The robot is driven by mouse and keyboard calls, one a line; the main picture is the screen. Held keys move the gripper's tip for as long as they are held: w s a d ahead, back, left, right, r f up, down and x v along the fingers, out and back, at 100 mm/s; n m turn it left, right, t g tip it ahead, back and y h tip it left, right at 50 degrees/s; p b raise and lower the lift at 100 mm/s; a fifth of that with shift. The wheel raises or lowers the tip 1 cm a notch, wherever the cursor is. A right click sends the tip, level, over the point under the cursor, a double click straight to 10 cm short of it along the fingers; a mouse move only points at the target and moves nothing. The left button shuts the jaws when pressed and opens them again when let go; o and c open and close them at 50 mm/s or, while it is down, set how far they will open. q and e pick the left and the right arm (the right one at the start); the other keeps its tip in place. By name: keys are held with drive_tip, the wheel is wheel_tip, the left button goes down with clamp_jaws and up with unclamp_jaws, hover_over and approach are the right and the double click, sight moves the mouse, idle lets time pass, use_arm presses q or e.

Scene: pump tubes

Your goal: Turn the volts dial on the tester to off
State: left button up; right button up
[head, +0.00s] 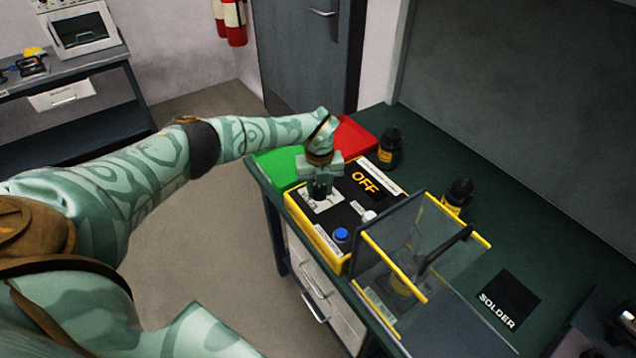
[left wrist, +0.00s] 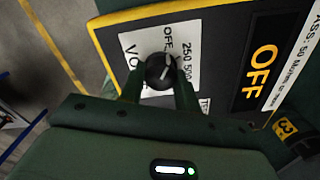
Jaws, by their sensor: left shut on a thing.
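The tester (head: 349,242) is a black panel with a yellow rim on the green bench, its display (head: 366,183) reading OFF in orange letters. The volts dial (left wrist: 160,71) is a round black knob with a white pointer line, on a white label (left wrist: 184,62) marked OFF, 250 and 500. The pointer leans up and slightly right in the left wrist view, near OFF and 250; I cannot tell its exact mark. My left gripper (head: 320,188) comes down over the dial, its two fingers (left wrist: 159,88) shut on the knob's sides. My right gripper is not in view.
A blue button (head: 341,235) and a white switch (head: 368,215) sit on the tester. Green (head: 277,166) and red (head: 356,137) trays lie behind it. A clear yellow-edged guard (head: 400,245) stands close on the right.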

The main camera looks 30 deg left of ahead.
sight(319, 188)
use_arm(q)
drive_tip(key=shift+w+r+n+p, duration=0.15)
drive_tip(key=shift+n+p, duration=0.45)
drive_tip(key=shift+n, duration=0.5)
drive_tip(key=o, duration=1)
wheel_tip(319, 188, up, 16)
drive_tip(key=p, duration=0.3)
